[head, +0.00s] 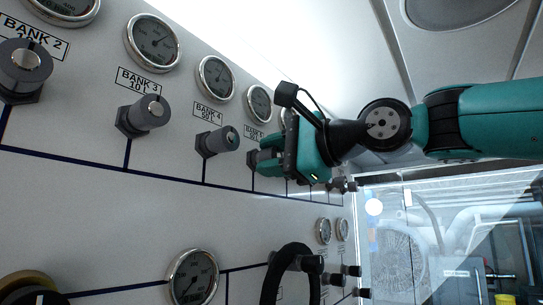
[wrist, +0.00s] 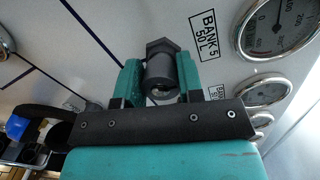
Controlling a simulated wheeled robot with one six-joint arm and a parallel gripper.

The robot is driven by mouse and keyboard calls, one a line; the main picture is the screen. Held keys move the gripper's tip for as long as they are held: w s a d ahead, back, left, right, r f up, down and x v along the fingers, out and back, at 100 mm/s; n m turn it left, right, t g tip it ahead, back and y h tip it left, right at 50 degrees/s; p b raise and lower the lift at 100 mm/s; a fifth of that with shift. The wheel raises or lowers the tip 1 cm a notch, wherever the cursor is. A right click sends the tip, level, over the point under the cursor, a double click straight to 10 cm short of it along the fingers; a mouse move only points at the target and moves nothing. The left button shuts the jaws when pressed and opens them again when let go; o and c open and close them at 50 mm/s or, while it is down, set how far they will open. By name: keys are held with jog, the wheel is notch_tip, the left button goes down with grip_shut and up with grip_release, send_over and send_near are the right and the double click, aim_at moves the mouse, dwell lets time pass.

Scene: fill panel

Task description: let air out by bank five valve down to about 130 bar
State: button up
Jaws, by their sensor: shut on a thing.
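The bank five valve is a dark grey knob (wrist: 160,68) on the pale panel, beside the label BANK 5 50 L (wrist: 205,35). My gripper (wrist: 160,82) has its two teal fingers shut on the knob, one on each side. In the head view my gripper (head: 272,158) is at the panel and covers part of this valve. A round gauge (wrist: 278,28) with a steel rim, next to the label, is cut by the picture edge in the wrist view. It also shows in the head view (head: 258,103), too small to read.
Valves for bank 2 (head: 25,68), bank 3 (head: 150,114) and bank 4 (head: 224,139) run to the left, each with a gauge above. A black handwheel (head: 290,272) and a lower gauge (head: 193,277) are below. Clear panel lies between the rows.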

dwell(0.3)
jog(key=o, duration=0.9)
jog(key=shift+b+v, duration=2.6)
jog(key=shift+v, duration=6.1)
jog(key=shift+w, duration=0.1)
